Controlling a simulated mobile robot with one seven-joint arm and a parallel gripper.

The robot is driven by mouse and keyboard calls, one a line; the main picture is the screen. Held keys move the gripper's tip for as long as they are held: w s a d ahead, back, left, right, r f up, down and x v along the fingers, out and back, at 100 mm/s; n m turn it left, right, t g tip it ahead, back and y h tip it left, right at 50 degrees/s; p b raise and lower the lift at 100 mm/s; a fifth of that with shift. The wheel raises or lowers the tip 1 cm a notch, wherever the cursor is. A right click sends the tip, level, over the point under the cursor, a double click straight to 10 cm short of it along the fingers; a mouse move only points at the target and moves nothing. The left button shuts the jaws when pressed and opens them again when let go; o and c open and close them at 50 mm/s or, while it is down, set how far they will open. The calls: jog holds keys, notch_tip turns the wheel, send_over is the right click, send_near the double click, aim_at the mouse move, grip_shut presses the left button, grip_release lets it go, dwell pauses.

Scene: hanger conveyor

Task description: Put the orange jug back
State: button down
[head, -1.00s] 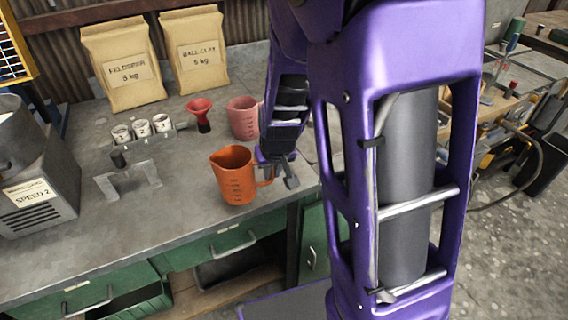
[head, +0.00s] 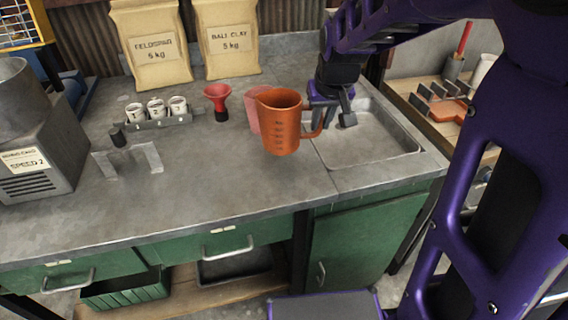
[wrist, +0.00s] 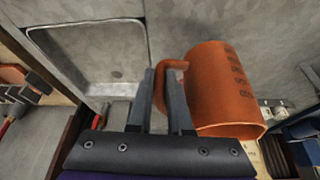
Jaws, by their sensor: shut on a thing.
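The orange jug (head: 281,122) is upright, with dark measuring marks on its side and its handle to the right. It appears held above the bench, in front of the pink jug (head: 252,110), which it partly hides. My gripper (head: 331,112) is shut on the jug's handle from the right. In the wrist view the jug (wrist: 222,90) is on the right, and my gripper's fingers (wrist: 160,92) are closed at its handle.
A sink basin (head: 372,138) is set in the bench at the right. A red funnel (head: 218,97), a rack of numbered white cups (head: 157,108) and a grey stand (head: 128,157) are to the left. Two clay bags (head: 150,48) stand at the back. The front of the bench (head: 200,200) is clear.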

notch_tip(320, 180, down, 9)
jog(key=shift+f+b, duration=0.15)
jog(key=shift+b, duration=0.8)
jog(key=shift+f, duration=0.2)
jog(key=c, duration=0.8)
grip_release()
jog(key=shift+c, duration=0.2)
jog(key=shift+r, duration=0.1)
jog(key=p+v, duration=0.9)
jog(key=v, duration=0.3)
jog(key=shift+w+r, duration=0.1)
jog(key=shift+r, duration=0.05)
